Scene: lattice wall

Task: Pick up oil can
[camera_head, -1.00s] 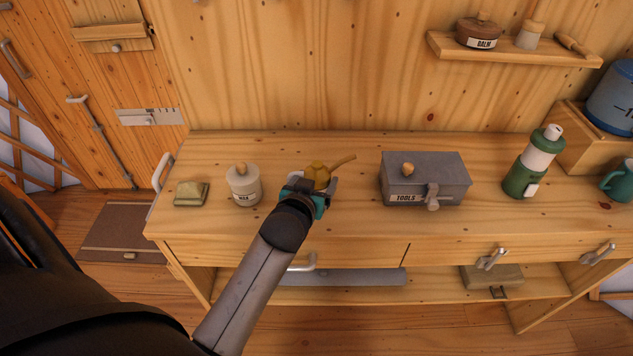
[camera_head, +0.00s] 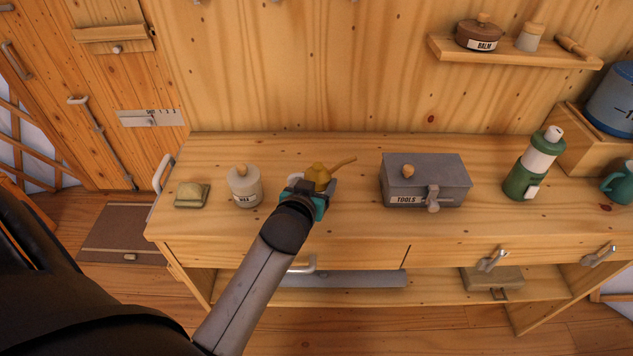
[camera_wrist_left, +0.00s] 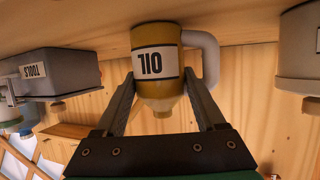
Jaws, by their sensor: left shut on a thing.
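The oil can (camera_head: 318,173) is a yellow-brown can with a long thin spout and a pale grey handle. It is on the wooden workbench (camera_head: 350,150), between the wax jar and the toolbox. My left gripper (camera_head: 312,190) reaches it from the front and is shut on it. In the left wrist view the oil can (camera_wrist_left: 157,85) shows upside down with its "OIL" label, and the fingers of my left gripper (camera_wrist_left: 160,100) are on either side of its body. I cannot tell whether its base is clear of the bench top. My right gripper is not in view.
A wax jar (camera_head: 244,187) stands left of the can and a grey toolbox (camera_head: 426,180) right of it. A soap block (camera_head: 192,195) lies at the bench's left end. A green flask (camera_head: 533,165) stands farther right. Bench top between can and toolbox is narrow but clear.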

